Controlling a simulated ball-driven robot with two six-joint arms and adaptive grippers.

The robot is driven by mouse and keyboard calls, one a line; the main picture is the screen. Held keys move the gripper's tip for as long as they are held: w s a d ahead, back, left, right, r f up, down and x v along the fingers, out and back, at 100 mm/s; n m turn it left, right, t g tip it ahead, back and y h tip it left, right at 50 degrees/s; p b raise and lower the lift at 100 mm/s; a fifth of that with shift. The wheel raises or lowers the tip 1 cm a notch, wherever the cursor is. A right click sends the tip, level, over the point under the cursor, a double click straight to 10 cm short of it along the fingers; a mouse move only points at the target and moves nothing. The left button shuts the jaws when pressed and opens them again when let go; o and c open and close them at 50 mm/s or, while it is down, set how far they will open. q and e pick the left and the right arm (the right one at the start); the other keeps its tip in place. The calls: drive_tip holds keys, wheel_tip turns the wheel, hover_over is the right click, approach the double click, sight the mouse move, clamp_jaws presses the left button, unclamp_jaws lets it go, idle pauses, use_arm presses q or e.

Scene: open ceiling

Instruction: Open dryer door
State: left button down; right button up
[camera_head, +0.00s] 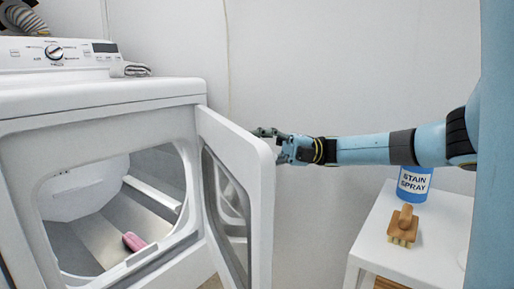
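The white dryer (95,108) stands at the left, with its round opening facing me. Its door (262,190) is hinged on the right of the opening and stands swung well out, showing its inner side and window. My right gripper (264,133) is at the door's upper outer edge, partly hidden behind it. I cannot tell whether its fingers touch the door or are closed. My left gripper is not in view.
A pink item (134,242) lies inside the drum. A white side table (430,262) at the right holds a blue stain spray bottle (413,184) and a wooden brush (404,225). A folded cloth (136,70) lies on the dryer top.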

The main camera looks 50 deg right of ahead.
drive_tip(key=v, duration=0.7)
drive_tip(key=shift+r, duration=0.1)
